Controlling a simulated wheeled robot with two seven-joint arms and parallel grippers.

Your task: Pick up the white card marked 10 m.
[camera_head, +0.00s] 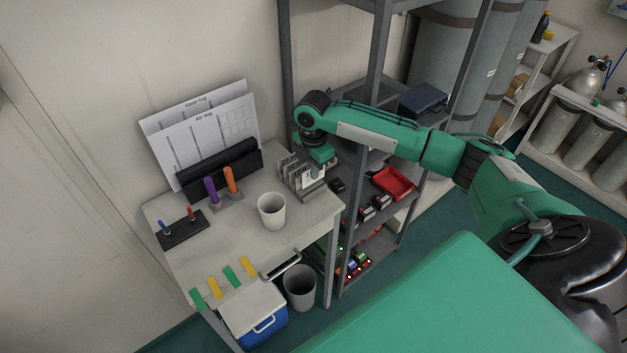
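A grey slotted rack (292,178) stands at the right back of the table, with a pale card-like piece (309,184) at its right end. Any 10 m marking is too small to read. My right gripper (313,171) reaches in from the right and points down at the right end of the rack, close to this piece. Its fingers are small and partly merge with the rack, so I cannot tell whether they hold anything. My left gripper is not in view.
The table (233,250) holds a white cup (271,210), purple and orange handles in a stand (228,202), a dark pegged block (183,230), log sheets (205,130), and yellow and green strips. A grey shelf unit (377,50) stands right beside the rack.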

